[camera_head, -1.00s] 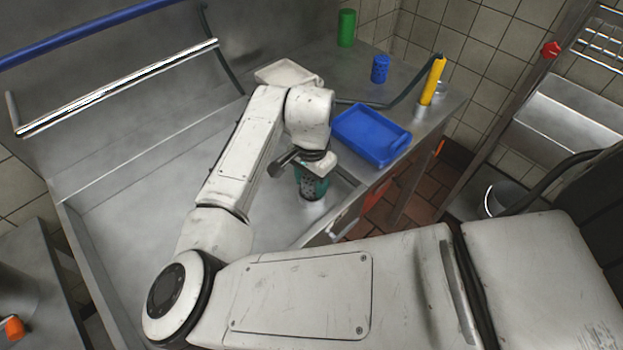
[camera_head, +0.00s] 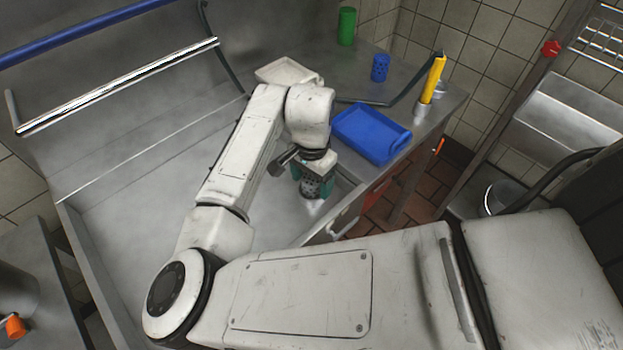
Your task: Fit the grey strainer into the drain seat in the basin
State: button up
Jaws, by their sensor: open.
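The grey strainer (camera_head: 311,188) is a dark perforated cup standing upright low in the front right corner of the steel basin (camera_head: 130,215). My gripper (camera_head: 312,184) is directly over it, with teal fingers open on either side of the strainer. I cannot tell whether a finger still touches it. A shiny round metal patch (camera_head: 313,206) shows under the strainer and looks like the drain seat. The strainer and my gripper cover most of it, so how deep the strainer sits is hidden.
A blue tray (camera_head: 398,150) lies on the right ledge. Behind it stand a blue perforated cup (camera_head: 380,68), a green cylinder (camera_head: 347,27) and a yellow-handled item (camera_head: 433,80). A whitish tray (camera_head: 270,72) is behind my arm. The basin's left part is clear.

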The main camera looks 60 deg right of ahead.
notch_tip(320, 180, up, 12)
dwell(0.4)
jog(key=shift+f, duration=0.1)
dwell(0.5)
